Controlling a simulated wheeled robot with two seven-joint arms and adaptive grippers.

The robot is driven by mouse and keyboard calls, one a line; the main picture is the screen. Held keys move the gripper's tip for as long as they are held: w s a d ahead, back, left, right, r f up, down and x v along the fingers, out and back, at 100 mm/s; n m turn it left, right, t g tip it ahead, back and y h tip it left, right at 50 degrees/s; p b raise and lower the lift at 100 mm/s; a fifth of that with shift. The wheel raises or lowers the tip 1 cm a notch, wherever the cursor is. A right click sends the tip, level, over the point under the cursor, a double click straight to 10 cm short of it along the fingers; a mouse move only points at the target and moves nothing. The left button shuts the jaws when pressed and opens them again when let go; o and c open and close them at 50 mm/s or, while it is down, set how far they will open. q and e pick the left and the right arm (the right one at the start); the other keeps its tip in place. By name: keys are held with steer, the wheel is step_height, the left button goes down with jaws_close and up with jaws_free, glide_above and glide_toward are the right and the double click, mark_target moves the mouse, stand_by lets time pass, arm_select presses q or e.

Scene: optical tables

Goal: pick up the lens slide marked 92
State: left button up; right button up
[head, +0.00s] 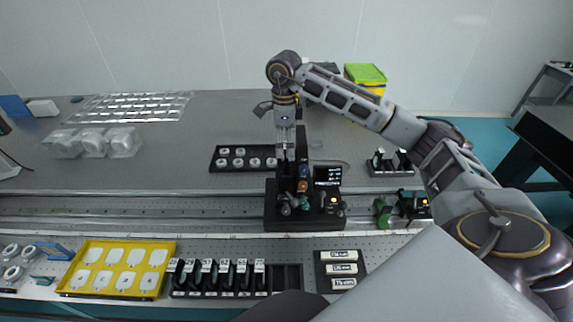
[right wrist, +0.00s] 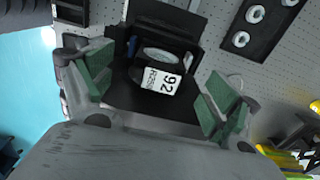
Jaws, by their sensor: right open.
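The lens slide marked 92 (right wrist: 161,80) shows in the right wrist view with its white label, which also reads R250. It sits in or against a black holder (right wrist: 150,98), with a pale round lens beside the label. My right gripper (right wrist: 157,92) is open, its green finger pads on either side of the slide with gaps visible. In the head view my right gripper (head: 285,150) points down over the black optical instrument (head: 300,205); I cannot make out the slide there. My left gripper is not in view.
A yellow tray (head: 118,243) and a black rack (head: 285,276) of several labelled slides stand at the front. A black tray (head: 214,168) of round parts lies behind the instrument.

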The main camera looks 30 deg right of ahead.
mark_target(286, 159)
steer(key=shift+f, duration=0.3)
steer(key=shift+f, duration=0.15)
steer(key=shift+d+f+p, duration=0.15)
steer(key=shift+f+p, duration=0.2)
steer(key=shift+f, duration=0.3)
steer(key=shift+d+f+p, duration=0.15)
steer(key=shift+f+p, duration=0.2)
steer(key=shift+f, duration=1.45)
steer(key=c, duration=1.2)
steer(key=shift+r, duration=0.15)
